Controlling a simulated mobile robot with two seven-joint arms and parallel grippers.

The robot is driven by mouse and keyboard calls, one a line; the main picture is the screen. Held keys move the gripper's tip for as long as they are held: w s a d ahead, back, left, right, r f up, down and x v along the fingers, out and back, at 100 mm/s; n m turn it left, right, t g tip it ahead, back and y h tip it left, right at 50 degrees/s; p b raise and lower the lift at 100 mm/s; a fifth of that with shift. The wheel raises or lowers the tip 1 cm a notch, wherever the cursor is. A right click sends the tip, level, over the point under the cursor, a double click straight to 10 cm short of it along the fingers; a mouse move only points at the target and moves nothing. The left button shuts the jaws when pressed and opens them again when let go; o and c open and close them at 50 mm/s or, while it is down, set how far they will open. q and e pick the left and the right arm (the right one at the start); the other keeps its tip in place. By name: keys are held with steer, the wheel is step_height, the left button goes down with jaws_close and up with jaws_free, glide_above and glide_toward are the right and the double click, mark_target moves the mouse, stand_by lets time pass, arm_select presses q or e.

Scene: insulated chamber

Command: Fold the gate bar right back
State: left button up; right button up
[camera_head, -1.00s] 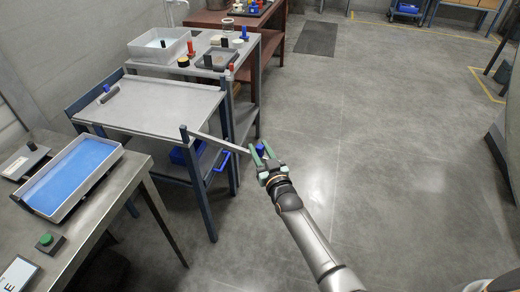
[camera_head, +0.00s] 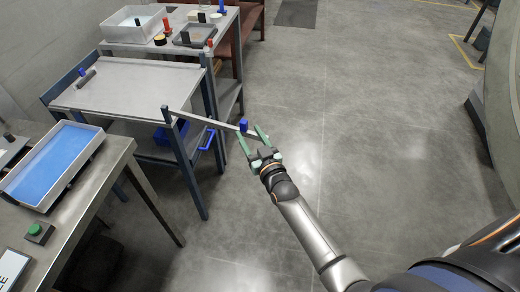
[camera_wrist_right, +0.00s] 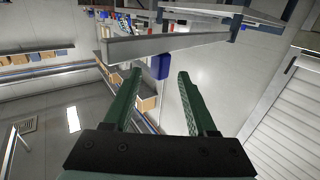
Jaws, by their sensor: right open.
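The gate bar (camera_head: 203,118) is a thin grey bar. It runs from a dark blue corner post of the grey-topped cart out to the right over open floor. A blue knob (camera_head: 243,126) stands at its free end. My right gripper (camera_head: 249,133) is open at the knob, its green fingers pointing at the bar's end. In the right wrist view, the bar (camera_wrist_right: 165,45) crosses beyond the fingertips. The knob (camera_wrist_right: 160,66) shows in the gap between them; I cannot tell if either finger touches it. My left gripper is out of view.
The cart top (camera_head: 140,88) holds a small dark, blue-tipped piece. A steel bench (camera_head: 85,190) with a blue-bottomed tray (camera_head: 97,139) stands at front left. A table with a white bin (camera_head: 135,24) is behind the cart. The floor to the right is clear.

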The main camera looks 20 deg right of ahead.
steer(key=s, duration=0.7)
steer(key=shift+s, duration=0.35)
steer(key=shift+d, duration=0.1)
